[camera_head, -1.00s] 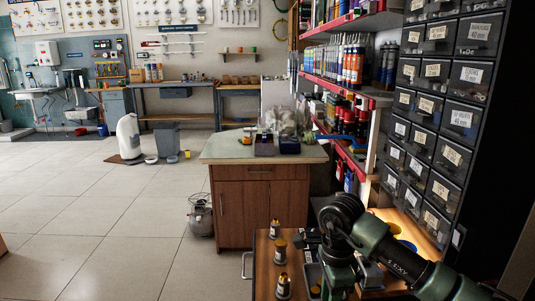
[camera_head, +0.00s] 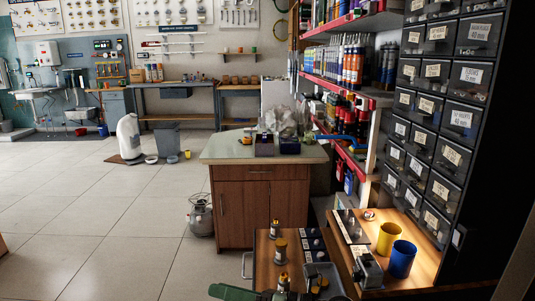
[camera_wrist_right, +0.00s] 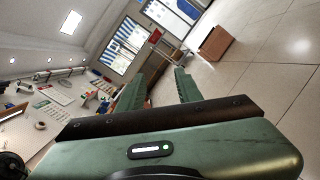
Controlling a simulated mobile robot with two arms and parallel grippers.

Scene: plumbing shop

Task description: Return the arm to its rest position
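My right arm shows in the head view only as a green part (camera_head: 236,292) at the bottom edge, left of the cart. Its fingers cannot be made out there. In the right wrist view my right gripper (camera_wrist_right: 160,76) has its two green fingers apart, with nothing between them. My left gripper is in neither view.
A cart (camera_head: 262,262) with brass-coloured fittings (camera_head: 280,246) and a grey bin (camera_head: 323,276) stands at the bottom. A wooden shelf to its right holds a yellow cup (camera_head: 388,238) and a blue cup (camera_head: 401,259). A drawer rack (camera_head: 440,120) rises at right.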

